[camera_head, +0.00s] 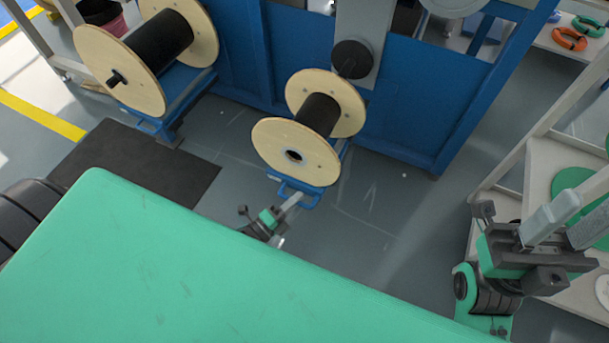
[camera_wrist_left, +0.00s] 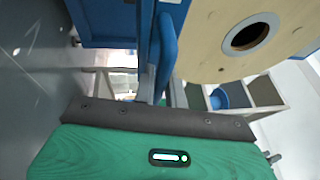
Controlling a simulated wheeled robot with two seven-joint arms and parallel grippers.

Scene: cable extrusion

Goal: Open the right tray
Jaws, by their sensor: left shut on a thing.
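The right tray (camera_head: 303,187) is a blue tray with a front handle (camera_head: 297,198), low at the foot of the blue machine. It carries a wooden spool (camera_head: 290,150) wound with black cable. My left gripper (camera_head: 289,204) is shut on the handle in front of the spool. In the left wrist view the blue handle (camera_wrist_left: 166,55) rises just beyond the gripper's dark edge, next to the spool's pale flange (camera_wrist_left: 215,45). The fingertips are mostly hidden there. My right gripper (camera_head: 555,213) is far right, away from the tray; its finger gap is unclear.
A second blue tray (camera_head: 172,118) with a larger cable spool (camera_head: 118,72) stands at the left. A shelf rack (camera_head: 540,165) with green discs is close to my right arm. Grey floor (camera_head: 375,215) is clear in front of the machine. A dark mat (camera_head: 130,165) lies at left.

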